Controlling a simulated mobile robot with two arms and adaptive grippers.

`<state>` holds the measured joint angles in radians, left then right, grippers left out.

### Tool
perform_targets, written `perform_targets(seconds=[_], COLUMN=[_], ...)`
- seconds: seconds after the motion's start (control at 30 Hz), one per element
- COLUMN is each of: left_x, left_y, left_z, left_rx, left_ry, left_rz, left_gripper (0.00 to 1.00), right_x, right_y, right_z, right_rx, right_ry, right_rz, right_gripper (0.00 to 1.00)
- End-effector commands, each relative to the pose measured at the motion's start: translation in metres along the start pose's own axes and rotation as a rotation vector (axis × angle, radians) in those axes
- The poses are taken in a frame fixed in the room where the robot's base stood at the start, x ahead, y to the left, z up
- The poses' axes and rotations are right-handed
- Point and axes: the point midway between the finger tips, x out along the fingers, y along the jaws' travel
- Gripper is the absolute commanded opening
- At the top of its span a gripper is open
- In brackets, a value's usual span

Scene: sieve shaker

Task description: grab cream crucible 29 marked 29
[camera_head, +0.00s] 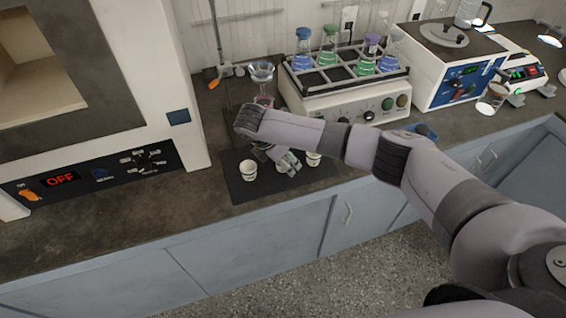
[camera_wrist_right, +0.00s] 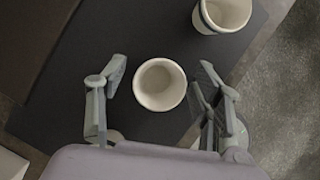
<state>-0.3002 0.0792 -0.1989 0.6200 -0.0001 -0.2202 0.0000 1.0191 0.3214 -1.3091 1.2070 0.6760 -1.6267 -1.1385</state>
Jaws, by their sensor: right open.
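Cream crucibles stand upright on a dark mat (camera_head: 238,190) on the bench. One is at the left (camera_head: 248,170), one in the middle (camera_head: 282,168) and one at the right (camera_head: 314,160). My right gripper (camera_head: 287,160) is down over the middle one. In the right wrist view the open fingers (camera_wrist_right: 162,78) are on either side of a cream crucible (camera_wrist_right: 160,86), apart from its walls. Its open mouth faces the camera and looks empty. Another crucible (camera_wrist_right: 224,12) with a dark band is at the top. I cannot read any number. My left gripper is not in view.
A furnace with its panel reading OFF (camera_head: 60,180) stands at the left. Behind the mat are a glass funnel (camera_head: 262,72) on a stand and a shaker (camera_head: 345,100) carrying several flasks. Bare bench lies left of the mat.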

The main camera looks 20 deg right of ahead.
Motion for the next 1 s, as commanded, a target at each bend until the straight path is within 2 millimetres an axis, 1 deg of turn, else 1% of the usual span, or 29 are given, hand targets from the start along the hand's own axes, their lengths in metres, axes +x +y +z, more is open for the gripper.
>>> perform_targets(seconds=[0.17,0.9,0.93,1.0], left_x=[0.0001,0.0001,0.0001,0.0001], left_y=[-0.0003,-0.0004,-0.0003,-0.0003], left_z=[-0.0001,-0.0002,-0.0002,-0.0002], left_rx=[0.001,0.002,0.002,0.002], left_ry=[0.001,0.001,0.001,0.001], left_rz=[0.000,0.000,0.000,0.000], left_gripper=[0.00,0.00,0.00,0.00], right_x=[0.0000,-0.0006,-0.0006,-0.0007], right_y=[0.0002,0.0002,0.0002,0.0003], right_z=[-0.0004,-0.0002,-0.0002,-0.0001], right_rx=[0.000,0.000,0.000,0.001], right_ry=[0.000,0.000,0.000,0.000], right_rz=[0.000,0.000,0.000,0.001], right_gripper=[0.60,0.11,0.09,0.08])
